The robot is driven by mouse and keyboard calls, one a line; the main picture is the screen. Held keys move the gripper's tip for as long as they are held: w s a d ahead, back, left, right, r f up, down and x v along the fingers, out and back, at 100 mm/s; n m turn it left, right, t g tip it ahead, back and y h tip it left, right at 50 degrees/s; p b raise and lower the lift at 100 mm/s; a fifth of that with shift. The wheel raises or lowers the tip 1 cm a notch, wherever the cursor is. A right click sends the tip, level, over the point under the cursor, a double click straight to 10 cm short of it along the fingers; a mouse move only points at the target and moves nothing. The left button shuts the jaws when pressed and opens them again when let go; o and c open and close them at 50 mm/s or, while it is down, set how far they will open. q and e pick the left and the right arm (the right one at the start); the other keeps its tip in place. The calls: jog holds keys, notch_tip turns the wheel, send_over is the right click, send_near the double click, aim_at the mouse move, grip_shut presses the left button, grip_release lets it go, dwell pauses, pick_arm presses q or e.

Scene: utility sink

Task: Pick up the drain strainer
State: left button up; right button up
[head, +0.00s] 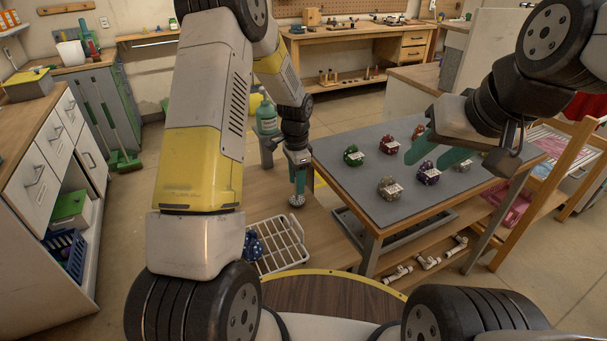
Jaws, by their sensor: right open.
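The drain strainer (297,201) looks like a small round silvery piece at the tips of my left gripper (297,184). The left gripper points down with its teal fingers close together and appears shut on the strainer. It is over the wooden surface (325,230), left of the grey-topped table; I cannot tell whether the strainer touches the wood. My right gripper (434,146) is open and empty, with teal fingers above the right part of the grey-topped table.
The grey-topped table (345,182) carries several coloured valve-like parts with tags, such as a red one (389,145) and a purple one (428,172). A white rack (285,240) with a blue item (253,246) is near my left arm. A green bottle (266,117) stands behind the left gripper.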

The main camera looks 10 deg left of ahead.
pick_arm(q)
grip_shut()
jog(key=shift+r, duration=0.15)
